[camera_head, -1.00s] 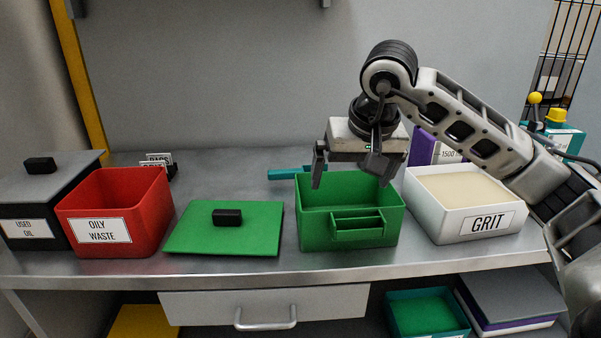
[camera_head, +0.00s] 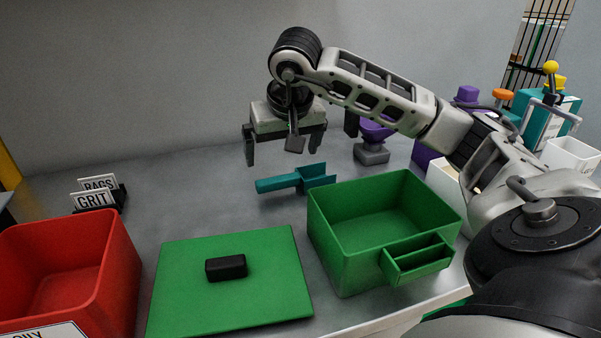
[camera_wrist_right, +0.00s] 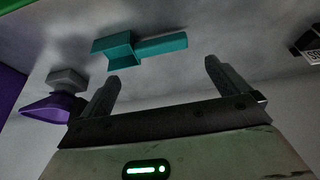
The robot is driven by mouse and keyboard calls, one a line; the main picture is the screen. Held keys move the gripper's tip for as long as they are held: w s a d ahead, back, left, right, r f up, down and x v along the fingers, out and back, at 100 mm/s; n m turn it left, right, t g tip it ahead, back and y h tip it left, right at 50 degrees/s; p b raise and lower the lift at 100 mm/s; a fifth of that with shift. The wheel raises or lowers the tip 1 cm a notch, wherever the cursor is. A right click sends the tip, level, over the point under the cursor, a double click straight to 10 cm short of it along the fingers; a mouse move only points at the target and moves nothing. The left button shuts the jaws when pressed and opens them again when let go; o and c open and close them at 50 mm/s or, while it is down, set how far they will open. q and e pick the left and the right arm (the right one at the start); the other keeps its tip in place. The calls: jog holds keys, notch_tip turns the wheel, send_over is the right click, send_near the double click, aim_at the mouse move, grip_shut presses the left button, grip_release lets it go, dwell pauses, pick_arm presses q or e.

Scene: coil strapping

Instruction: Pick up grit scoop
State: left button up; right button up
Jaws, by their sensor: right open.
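The grit scoop (camera_head: 296,179) is teal, with a straight handle to the left and an open square scoop end to the right. It lies on the grey bench behind the green bin. My right gripper (camera_head: 284,148) is open and empty, above and behind the scoop, with its fingers pointing down. In the right wrist view the scoop (camera_wrist_right: 138,48) shows beyond the two spread fingertips of the gripper (camera_wrist_right: 160,72), apart from them. My left gripper is not in view.
A green bin (camera_head: 340,238) with a small front pocket stands just in front of the scoop. A green lid (camera_head: 220,300) with a black handle lies left of it, beside a red bin (camera_head: 112,285). Label signs (camera_head: 95,196) stand at back left. A purple scoop-like object (camera_head: 374,140) stands right of the gripper.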

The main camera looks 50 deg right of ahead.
send_over(278, 178)
jog(key=s, duration=0.2)
jog(key=f, duration=0.4)
jog(key=shift+a, duration=0.4)
jog(key=x, duration=0.6)
jog(key=shift+s, duration=0.1)
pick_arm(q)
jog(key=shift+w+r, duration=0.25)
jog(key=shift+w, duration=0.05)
pick_arm(e)
jog(key=c, duration=0.9)
jog(key=shift+c, duration=0.2)
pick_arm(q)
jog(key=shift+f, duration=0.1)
pick_arm(e)
jog(key=shift+r, duration=0.1)
jog(key=shift+r, duration=0.55)
pick_arm(q)
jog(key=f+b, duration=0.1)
jog(key=b, duration=0.2)
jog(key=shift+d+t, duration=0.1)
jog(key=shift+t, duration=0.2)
pick_arm(e)
jog(key=s+r, duration=1.1)
jog(key=s, duration=0.3)
jog(key=shift+d+r, duration=0.4)
